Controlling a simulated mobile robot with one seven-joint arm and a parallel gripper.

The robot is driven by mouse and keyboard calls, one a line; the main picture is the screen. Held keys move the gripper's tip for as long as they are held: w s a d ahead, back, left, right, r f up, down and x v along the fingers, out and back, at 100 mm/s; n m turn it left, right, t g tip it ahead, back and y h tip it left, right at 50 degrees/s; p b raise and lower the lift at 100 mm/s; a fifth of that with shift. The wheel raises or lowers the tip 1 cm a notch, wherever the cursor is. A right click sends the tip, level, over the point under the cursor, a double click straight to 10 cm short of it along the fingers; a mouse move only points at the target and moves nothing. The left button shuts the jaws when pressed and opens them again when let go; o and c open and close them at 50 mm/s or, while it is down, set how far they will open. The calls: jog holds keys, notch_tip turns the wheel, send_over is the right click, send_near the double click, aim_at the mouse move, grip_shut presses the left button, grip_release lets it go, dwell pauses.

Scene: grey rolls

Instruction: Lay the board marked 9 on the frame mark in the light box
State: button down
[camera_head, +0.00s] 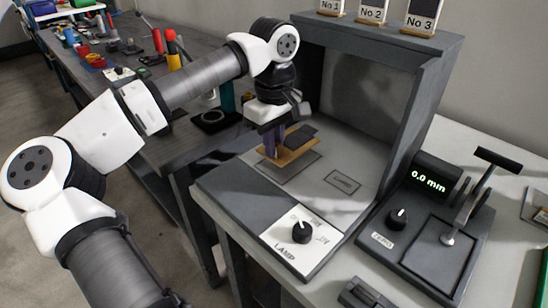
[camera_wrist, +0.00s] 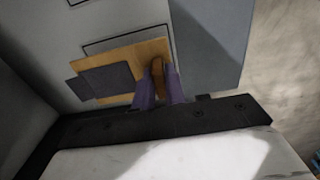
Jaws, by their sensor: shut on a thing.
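My gripper (camera_head: 272,142) is inside the light box (camera_head: 412,115), its purple fingers pointing down. It is shut on a brown board (camera_head: 299,156). In the wrist view the fingers (camera_wrist: 158,88) close on an upright brown piece of this board (camera_wrist: 120,57), which also carries a dark grey rectangular patch (camera_wrist: 107,81). No number on the board can be read. A dark outline, the frame mark (camera_wrist: 125,36), shows on the box floor just past the board, which hides part of it. In the head view a grey area (camera_head: 287,172) lies beneath the board; I cannot tell whether they touch.
A smaller labelled outline (camera_head: 342,182) is on the box floor to the right. The lamp knob (camera_head: 303,229) is at the box's front. A gauge (camera_head: 430,180) reading 0.0 mm stands right. Several numbered cards (camera_head: 372,11) stand on the box top. A cluttered bench (camera_head: 205,85) is behind left.

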aim_at(274, 159)
jog(key=shift+f, duration=2.1)
jog(key=shift+f, duration=0.2)
jog(key=c, duration=1.5)
grip_release()
jog(key=shift+r, duration=0.1)
jog(key=shift+o, duration=0.2)
jog(key=shift+r, duration=0.1)
